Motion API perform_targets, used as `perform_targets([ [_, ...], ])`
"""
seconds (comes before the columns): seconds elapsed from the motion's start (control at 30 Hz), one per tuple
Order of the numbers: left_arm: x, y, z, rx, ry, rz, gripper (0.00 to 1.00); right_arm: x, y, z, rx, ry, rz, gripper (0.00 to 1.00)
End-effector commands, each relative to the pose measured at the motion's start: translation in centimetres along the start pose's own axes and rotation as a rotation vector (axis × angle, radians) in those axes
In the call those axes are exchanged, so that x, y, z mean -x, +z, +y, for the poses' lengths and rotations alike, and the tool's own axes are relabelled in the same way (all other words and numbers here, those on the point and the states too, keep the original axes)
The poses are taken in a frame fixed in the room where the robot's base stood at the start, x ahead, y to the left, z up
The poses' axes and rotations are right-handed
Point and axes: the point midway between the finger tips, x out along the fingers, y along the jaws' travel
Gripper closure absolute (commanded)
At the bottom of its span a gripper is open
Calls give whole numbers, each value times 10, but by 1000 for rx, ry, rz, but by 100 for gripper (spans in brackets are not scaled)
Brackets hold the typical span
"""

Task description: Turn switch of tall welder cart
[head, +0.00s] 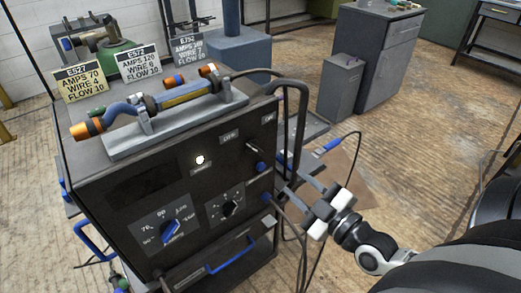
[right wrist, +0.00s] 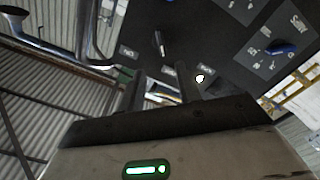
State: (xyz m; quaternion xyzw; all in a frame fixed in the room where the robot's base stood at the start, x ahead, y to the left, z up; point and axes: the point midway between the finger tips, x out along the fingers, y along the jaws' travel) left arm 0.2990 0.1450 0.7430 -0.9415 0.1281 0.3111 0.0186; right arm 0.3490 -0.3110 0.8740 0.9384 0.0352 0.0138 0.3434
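The tall welder cart (head: 95,165) is a dark grey cabinet filling the left and middle of the head view. On its front panel, a small lever switch (head: 252,148) sits near the OFF and ON labels at the upper right. The right wrist view shows a dark lever (right wrist: 158,42) on the panel, beyond the fingers. My right gripper (head: 297,188) is to the right of and below the switch, apart from it. Its two fingers (right wrist: 160,88) are spread with a gap between them and nothing held. My left gripper is not in view.
A large blue-marked dial (head: 170,230) and a smaller dial (head: 229,208) are lower on the panel. A welding torch (head: 180,95) and several amp signs (head: 138,64) are on top. A curved rail (head: 303,110) and cables are close beside my right gripper. Grey cabinets (head: 375,55) stand behind.

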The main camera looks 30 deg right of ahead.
Motion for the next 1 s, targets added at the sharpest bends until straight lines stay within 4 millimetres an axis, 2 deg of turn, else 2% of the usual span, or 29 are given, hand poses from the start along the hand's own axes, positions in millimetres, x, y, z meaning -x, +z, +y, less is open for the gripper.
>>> perform_targets([
  [0.4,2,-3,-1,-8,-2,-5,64,-90,-3,1,-5,1,4,66],
  [0.6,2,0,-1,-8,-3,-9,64,-123,-1,0,-4,0,3,66],
  [0.8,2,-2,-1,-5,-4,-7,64,-137,-1,-1,-3,-2,1,66],
  [1.0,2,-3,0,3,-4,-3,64,-139,-1,-2,-3,-3,0,66],
])
